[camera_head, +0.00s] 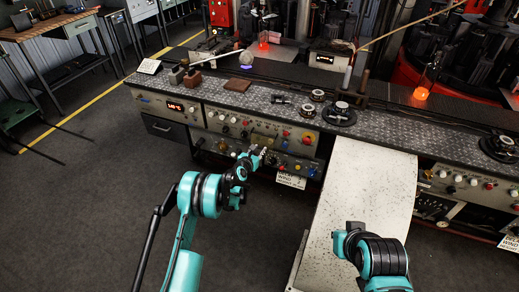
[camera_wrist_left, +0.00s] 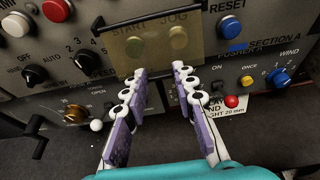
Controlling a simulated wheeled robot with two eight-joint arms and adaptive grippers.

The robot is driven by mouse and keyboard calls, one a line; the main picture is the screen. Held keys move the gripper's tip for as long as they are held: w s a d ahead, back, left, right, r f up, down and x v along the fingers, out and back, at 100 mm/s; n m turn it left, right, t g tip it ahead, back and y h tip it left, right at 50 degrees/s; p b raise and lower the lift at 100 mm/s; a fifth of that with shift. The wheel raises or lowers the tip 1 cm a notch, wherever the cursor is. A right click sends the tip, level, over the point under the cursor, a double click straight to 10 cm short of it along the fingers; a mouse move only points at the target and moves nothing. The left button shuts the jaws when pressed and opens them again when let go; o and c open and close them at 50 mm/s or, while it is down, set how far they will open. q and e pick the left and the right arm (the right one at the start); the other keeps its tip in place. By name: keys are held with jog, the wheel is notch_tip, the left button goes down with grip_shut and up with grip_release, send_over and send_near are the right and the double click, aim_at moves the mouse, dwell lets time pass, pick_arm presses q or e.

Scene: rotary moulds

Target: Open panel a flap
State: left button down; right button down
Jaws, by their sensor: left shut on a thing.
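The panel A flap (camera_wrist_left: 152,47) is a yellowish see-through cover with a dark bar along its top edge. The START and JOG labels and two round buttons show dimly through it, so it lies over them. It also shows small in the head view (camera_head: 264,137). My left gripper (camera_head: 258,154) is at the lower edge of the flap. In the left wrist view, its two fingers (camera_wrist_left: 160,74) are shut on the flap's lower part, a gap apart; the exact contact is hard to see.
Knobs and buttons crowd the panel around the flap, including a red button (camera_wrist_left: 232,101) and a blue knob (camera_wrist_left: 278,78) at the right. A white tag (camera_head: 291,181) hangs below the panel. A pale sloping chute (camera_head: 365,185) stands right of it. The floor in front is clear.

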pick_arm(q)
jog(key=shift+s+a+r+g+y+p, duration=0.1)
jog(key=shift+s+r+g+y+p, duration=0.15)
jog(key=shift+r+g+p, duration=0.4)
jog(key=shift+s+a+r+g+y+p, duration=0.1)
jog(key=shift+s+r+g+y+p, duration=0.25)
jog(key=shift+g, duration=0.6)
jog(key=c, duration=1.2)
grip_release()
jog(key=shift+f, duration=0.1)
jog(key=v, duration=1.2)
